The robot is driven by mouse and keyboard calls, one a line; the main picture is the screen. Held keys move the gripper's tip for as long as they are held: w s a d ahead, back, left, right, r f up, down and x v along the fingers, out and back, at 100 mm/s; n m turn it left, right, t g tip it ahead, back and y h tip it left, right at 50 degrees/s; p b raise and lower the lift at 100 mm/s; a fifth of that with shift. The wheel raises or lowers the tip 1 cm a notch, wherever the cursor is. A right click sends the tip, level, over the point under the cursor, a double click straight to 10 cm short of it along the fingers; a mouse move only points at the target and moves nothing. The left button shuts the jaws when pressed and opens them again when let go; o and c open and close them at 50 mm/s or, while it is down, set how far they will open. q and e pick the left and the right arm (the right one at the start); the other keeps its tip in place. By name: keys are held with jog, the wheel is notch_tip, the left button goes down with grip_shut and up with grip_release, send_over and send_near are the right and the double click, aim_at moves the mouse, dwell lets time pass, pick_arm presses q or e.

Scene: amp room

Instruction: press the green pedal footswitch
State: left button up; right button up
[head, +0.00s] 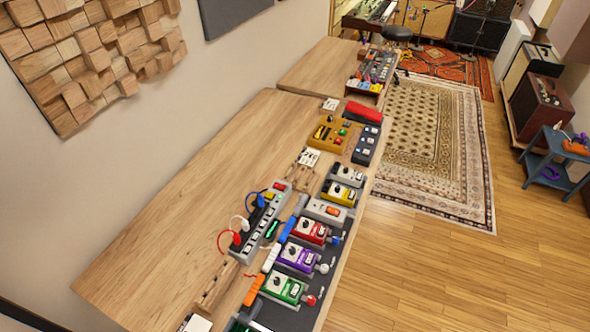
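The green pedal (285,287) sits near the front end of the pedal row on the wooden table, with a knob and label on its top face. A red round piece shows at its right end, and an orange plug is beside its left end. Its footswitch is too small to make out clearly. Another green-edged item is partly cut off at the bottom edge of the head view. Neither of my grippers is in view.
A purple pedal (299,259) and a red pedal (311,232) stand just beyond the green one. A power strip (262,222) with plugged cables lies to their left. The wooden table (170,230) is bare along the wall. Open wood floor (420,280) lies to the right.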

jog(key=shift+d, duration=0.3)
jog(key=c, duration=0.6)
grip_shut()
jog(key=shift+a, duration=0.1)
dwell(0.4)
